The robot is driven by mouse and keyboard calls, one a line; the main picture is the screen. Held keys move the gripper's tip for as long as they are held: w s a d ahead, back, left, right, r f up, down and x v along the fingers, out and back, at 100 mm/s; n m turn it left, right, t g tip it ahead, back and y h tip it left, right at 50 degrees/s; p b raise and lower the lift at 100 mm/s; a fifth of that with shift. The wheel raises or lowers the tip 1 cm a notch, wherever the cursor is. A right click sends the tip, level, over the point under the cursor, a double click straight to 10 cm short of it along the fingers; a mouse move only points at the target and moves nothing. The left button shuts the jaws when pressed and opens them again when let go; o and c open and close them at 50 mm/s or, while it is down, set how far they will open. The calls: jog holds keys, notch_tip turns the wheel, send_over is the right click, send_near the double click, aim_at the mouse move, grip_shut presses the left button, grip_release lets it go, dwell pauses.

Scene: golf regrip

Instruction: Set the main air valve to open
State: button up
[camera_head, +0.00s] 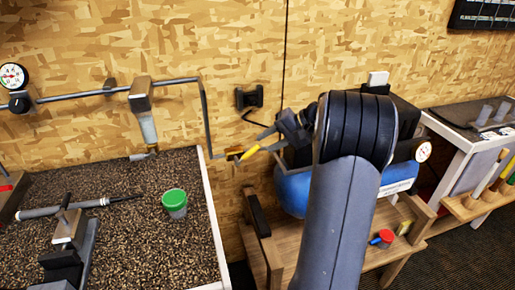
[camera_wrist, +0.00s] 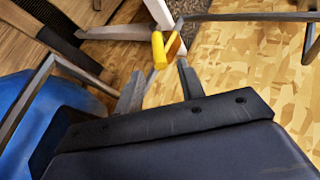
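The main air valve shows as a small brass-coloured body (camera_head: 234,154) with a yellow lever (camera_head: 250,152), at the lower end of the grey pipe on the wall. In the wrist view the yellow lever (camera_wrist: 158,50) stands just past my fingertips, between their lines. The brass-coloured body (camera_wrist: 175,45) is beside it. My gripper (camera_head: 264,141) is open, with its two fingers apart and pointing at the lever. I cannot tell whether a fingertip touches the lever.
A blue air tank (camera_head: 292,190) sits on a wooden stand below my arm. The grey pipe (camera_head: 205,115) runs along the wall. A green-topped cup (camera_head: 174,203) stands on the dark speckled bench (camera_head: 120,240) at left. A black wall bracket (camera_head: 249,97) is above the valve.

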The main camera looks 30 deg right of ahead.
jog(key=v, duration=0.3)
jog(key=shift+s+d+r, duration=0.2)
jog(key=shift+d+r, duration=0.05)
